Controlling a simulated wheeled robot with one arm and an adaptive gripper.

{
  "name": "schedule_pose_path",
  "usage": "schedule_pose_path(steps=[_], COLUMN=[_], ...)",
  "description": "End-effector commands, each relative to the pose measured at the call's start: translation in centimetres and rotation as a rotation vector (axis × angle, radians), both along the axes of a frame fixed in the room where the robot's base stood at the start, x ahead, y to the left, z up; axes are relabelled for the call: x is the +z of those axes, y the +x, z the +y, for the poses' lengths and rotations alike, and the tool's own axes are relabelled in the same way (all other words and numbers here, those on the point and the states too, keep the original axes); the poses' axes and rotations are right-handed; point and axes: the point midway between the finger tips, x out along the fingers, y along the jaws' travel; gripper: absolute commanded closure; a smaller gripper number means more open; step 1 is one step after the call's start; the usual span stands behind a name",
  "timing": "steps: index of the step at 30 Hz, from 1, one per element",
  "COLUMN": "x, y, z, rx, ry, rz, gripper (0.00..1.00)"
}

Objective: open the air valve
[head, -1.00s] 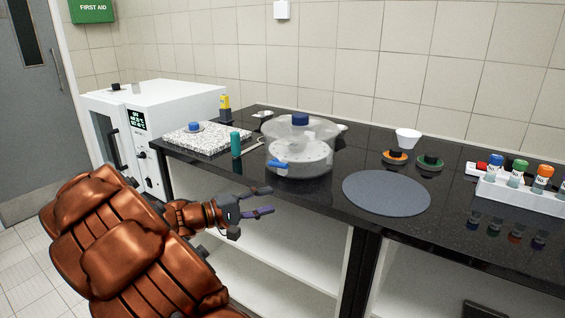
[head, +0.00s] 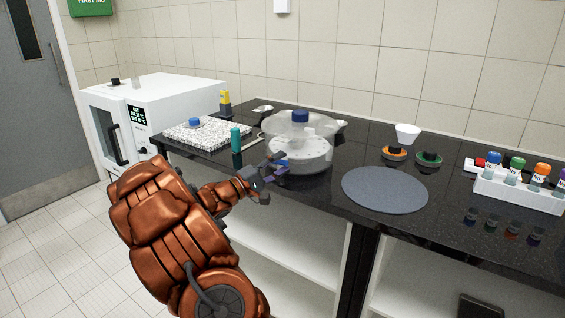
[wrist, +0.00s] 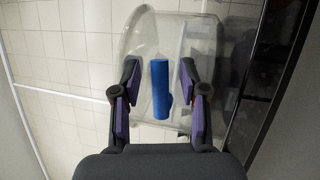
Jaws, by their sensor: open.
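The air valve (wrist: 160,90) has a blue bar-shaped handle on the front of a clear desiccator (head: 318,135). In the head view the valve is largely hidden by my gripper (head: 277,165). My gripper is open at the front of the desiccator. In the wrist view the blue handle stands upright in the picture between the two purple-padded fingers of my gripper (wrist: 160,105), with a gap on both sides. Whether the fingers touch it at any point I cannot tell, but none shows. The desiccator has a blue knob (head: 300,116) on its lid and a white perforated plate inside.
A teal-capped bottle (head: 236,139) stands left of the desiccator, near a speckled slab (head: 215,138). A grey round mat (head: 385,189) lies to the right. Orange (head: 394,153) and green (head: 429,158) rings and a vial rack (head: 520,192) are farther right.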

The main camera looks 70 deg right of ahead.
Motion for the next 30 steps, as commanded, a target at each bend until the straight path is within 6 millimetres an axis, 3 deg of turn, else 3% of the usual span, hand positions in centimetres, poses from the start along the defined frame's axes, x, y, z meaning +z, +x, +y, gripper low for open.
schedule_pose_path(steps=[13, 26, 30], x=[0.25, 0.25, 0.26], y=[-0.70, -0.70, -0.70], z=[-0.95, -0.95, -0.94], rx=[-0.001, -0.001, -0.001], ry=[0.000, 0.000, 0.000], rz=[0.001, 0.001, 0.001], gripper=[0.57, 1.00, 1.00])
